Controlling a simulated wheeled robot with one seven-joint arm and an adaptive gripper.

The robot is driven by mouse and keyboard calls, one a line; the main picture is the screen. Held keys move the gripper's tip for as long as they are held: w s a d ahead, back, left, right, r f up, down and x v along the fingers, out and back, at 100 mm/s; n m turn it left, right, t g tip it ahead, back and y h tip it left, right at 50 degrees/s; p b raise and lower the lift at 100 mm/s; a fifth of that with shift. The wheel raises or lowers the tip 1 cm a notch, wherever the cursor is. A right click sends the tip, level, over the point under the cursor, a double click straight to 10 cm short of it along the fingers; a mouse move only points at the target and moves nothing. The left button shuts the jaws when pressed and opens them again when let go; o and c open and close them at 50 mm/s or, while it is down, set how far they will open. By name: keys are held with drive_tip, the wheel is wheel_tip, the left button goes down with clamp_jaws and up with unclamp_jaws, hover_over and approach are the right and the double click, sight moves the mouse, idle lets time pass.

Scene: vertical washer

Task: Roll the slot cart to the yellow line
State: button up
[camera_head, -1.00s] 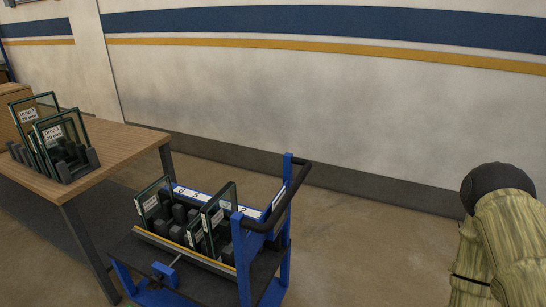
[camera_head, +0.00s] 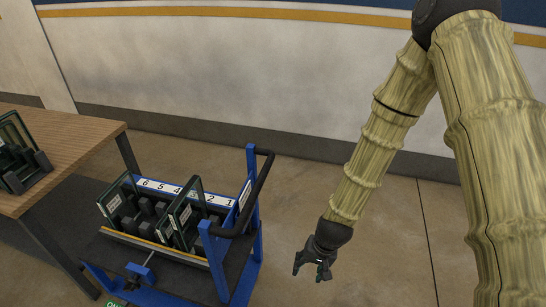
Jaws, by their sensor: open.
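The slot cart (camera_head: 228,275) has a blue frame, a dark deck and a black push handle (camera_head: 252,196) on its right side. Its number strip (camera_head: 185,191) faces up along the back of the slots, and a few dark-edged glass panes (camera_head: 185,217) stand in the slots. My gripper (camera_head: 312,272) hangs to the right of the cart, apart from the handle, pointing down. It is open with nothing between its fingers. No yellow line is seen on the floor; a yellow stripe (camera_head: 300,18) runs along the wall.
A wooden table (camera_head: 85,135) stands left of the cart, with a dark rack of glass panes (camera_head: 22,160) at its left. The wall (camera_head: 230,75) runs behind. Bare floor (camera_head: 390,220) lies right of the cart. A green marking (camera_head: 115,303) shows at the bottom edge.

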drive_tip(key=w+a+r+y+p, duration=0.1)
drive_tip(key=w+a+r+p, duration=0.2)
drive_tip(key=r, duration=0.5)
drive_tip(key=w+a+r+y+p, duration=0.1)
drive_tip(key=w+a+r, duration=0.2)
drive_tip(key=w+r, duration=0.3)
drive_tip(key=y+p, duration=0.1)
drive_tip(key=p, duration=0.1)
approach(255, 196)
drive_tip(key=shift+m+t, duration=0.3)
drive_tip(key=shift+t, duration=0.1)
drive_tip(key=b+x, duration=0.1)
drive_tip(key=x, duration=0.1)
drive_tip(key=b+x, duration=0.4)
drive_tip(key=shift+s, duration=0.3)
drive_tip(key=shift+b+x, duration=1.2)
drive_tip(key=shift+x, duration=1.35)
drive_tip(key=shift+a, duration=0.1)
drive_tip(key=shift+c, duration=0.2)
clamp_jaws()
